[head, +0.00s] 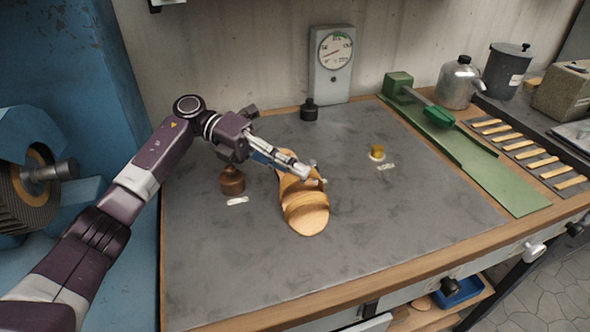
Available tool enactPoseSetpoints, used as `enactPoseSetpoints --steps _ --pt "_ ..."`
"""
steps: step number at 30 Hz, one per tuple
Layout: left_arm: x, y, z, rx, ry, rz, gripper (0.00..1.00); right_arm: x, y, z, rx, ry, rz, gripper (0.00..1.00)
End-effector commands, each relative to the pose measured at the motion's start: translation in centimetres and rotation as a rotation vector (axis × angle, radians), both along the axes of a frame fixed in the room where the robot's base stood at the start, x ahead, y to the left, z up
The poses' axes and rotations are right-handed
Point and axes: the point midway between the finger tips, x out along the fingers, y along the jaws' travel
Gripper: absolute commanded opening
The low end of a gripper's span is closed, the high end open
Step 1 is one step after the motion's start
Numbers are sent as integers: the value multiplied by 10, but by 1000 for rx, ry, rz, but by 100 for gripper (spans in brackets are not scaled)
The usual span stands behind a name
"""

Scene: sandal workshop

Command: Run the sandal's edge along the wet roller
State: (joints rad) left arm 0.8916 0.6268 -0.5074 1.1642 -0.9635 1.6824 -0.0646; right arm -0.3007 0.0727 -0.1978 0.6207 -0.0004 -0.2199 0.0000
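A tan sandal (306,217) with broad straps lies on the grey mat of the workbench, its near end pointing toward the front edge. My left gripper (311,173) reaches in from the left over the sandal's far part and covers some of it. Its pale fingers are at or just above the straps; I cannot tell whether they grip the sandal. A small brown pot (232,181) stands on the mat left of the sandal. I cannot clearly make out a wet roller. My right gripper is not in view.
A blue machine with a dark ridged wheel (30,185) stands at the left. A green strip (480,165) runs along the right. The mat's front right is clear.

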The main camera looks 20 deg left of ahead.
Motion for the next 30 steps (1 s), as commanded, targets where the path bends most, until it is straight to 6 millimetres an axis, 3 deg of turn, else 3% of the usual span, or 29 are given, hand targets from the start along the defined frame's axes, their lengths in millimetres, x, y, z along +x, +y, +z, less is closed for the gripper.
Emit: enactPoseSetpoints --steps 30 --pt "10 7 4 -4 -3 -1 0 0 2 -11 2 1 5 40"
